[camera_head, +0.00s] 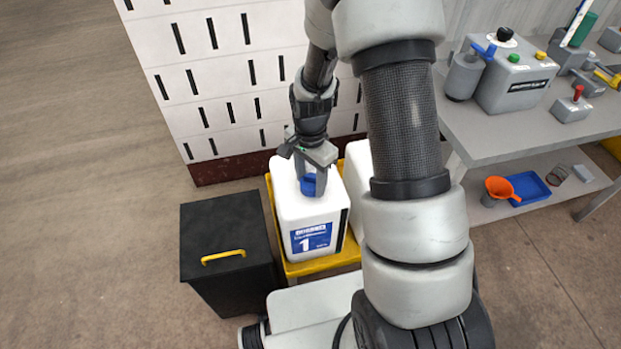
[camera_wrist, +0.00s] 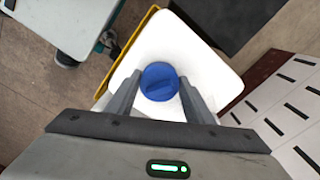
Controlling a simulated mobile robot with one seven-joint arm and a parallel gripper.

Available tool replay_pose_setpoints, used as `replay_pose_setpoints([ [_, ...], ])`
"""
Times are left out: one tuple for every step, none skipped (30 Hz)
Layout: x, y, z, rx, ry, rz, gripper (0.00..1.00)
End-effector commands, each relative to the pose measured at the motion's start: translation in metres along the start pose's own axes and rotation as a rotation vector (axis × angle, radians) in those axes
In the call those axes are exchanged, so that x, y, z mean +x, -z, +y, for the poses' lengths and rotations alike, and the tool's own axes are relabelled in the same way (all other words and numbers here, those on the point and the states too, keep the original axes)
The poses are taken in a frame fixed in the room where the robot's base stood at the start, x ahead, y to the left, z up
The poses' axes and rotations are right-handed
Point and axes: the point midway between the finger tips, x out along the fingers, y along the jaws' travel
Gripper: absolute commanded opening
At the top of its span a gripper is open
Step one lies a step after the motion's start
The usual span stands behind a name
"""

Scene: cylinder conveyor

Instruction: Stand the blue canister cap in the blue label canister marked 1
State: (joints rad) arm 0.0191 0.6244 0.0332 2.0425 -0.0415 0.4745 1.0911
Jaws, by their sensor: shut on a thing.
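The white canister (camera_head: 297,215) with the blue label marked 1 (camera_head: 311,238) stands upright in a yellow tray. Its white top also shows in the wrist view (camera_wrist: 180,45). The blue cap (camera_head: 308,185) is at the canister's top and shows round, from above, in the wrist view (camera_wrist: 159,81). My gripper (camera_head: 310,184) points down over the canister top and is shut on the blue cap, with a finger on each side. The canister's opening is hidden beneath the cap, so I cannot tell how deep the cap sits.
A second white canister (camera_head: 358,165) stands to the right in the yellow tray (camera_head: 312,267), partly behind my arm. A black bin (camera_head: 222,230) with a yellow handle is at the left. A grey workbench (camera_head: 480,127) with several devices is at the right. A white slotted wall (camera_head: 225,75) stands behind.

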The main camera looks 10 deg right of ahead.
Motion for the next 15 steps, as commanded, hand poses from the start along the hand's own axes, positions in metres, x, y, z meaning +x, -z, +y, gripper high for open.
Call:
replay_pose_setpoints([
  [0.0015, -0.0001, -0.0001, 0.0, 0.0, 0.0, 0.22],
  [0.0016, 0.0, -0.0001, 0.0, 0.0, 0.0, 0.22],
  [0.0016, 0.0, -0.0001, 0.0, 0.0, 0.0, 0.22],
  [0.0014, 0.0, -0.0001, 0.0, 0.0, 0.0, 0.22],
  [0.0013, 0.0001, 0.0, 0.0, 0.0, 0.0, 0.22],
  [0.0013, 0.0001, 0.0, 0.0, 0.0, 0.0, 0.22],
  [0.0012, 0.0001, 0.0, 0.0, 0.0, 0.0, 0.22],
  [0.0013, 0.0001, 0.0, 0.0, 0.0, 0.0, 0.22],
  [0.0013, 0.0001, 0.0, 0.0, 0.0, 0.0, 0.49],
  [0.0013, 0.0001, 0.0, 0.0, 0.0, 0.0, 0.54],
  [0.0013, 0.0001, 0.0, 0.0, 0.0, 0.0, 0.59],
  [0.0013, 0.0001, 0.0, 0.0, 0.0, 0.0, 0.66],
  [0.0013, 0.0001, 0.0, 0.0, 0.0, 0.0, 0.69],
  [0.0013, 0.0001, 0.0, 0.0, 0.0, 0.0, 0.69],
  [0.0013, 0.0001, 0.0, 0.0, 0.0, 0.0, 0.69],
])
